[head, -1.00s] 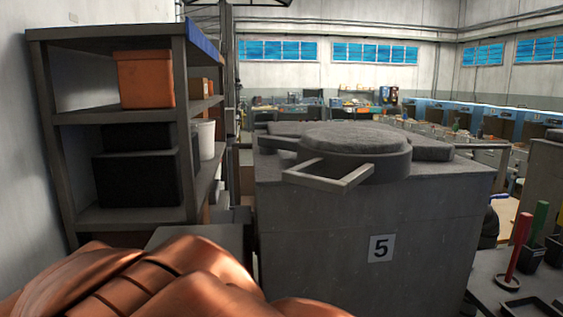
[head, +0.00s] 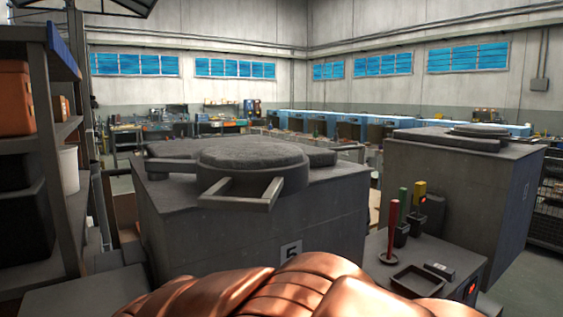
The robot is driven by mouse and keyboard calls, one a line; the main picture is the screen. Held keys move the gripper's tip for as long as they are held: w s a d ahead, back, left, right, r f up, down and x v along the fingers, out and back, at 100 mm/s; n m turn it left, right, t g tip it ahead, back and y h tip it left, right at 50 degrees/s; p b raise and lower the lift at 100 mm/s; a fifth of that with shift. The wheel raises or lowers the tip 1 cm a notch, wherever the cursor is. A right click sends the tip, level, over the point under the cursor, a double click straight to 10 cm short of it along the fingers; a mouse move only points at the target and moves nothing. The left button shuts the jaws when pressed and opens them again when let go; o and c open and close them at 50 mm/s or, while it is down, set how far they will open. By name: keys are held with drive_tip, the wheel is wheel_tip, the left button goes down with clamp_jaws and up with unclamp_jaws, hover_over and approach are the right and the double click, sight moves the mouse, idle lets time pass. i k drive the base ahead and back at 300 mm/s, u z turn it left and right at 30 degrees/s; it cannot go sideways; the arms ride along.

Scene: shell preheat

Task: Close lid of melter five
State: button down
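Melter five (head: 240,235) is a grey metal box with a "5" plate on its front, left of centre in the head view. Its round grey lid (head: 252,156) lies flat on top near the front, with a thick rim. A square bar handle (head: 240,202) sticks out from the lid toward me, over the melter's front edge. Flat slab parts lie behind and beside the lid. I cannot tell whether the melter's opening is covered. My gripper is not in view.
A shelf (head: 52,150) with boxes and a white bucket (head: 68,170) stands on the left. A small table (head: 440,262) with a red-handled tool (head: 392,225) and a tray (head: 415,282) is at right. Another melter (head: 450,195) stands behind it.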

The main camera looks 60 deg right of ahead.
sight(244, 177)
drive_tip(key=z, duration=0.85)
drive_tip(key=k, duration=0.9)
drive_tip(key=u, duration=1.1)
drive_tip(key=i, duration=0.5)
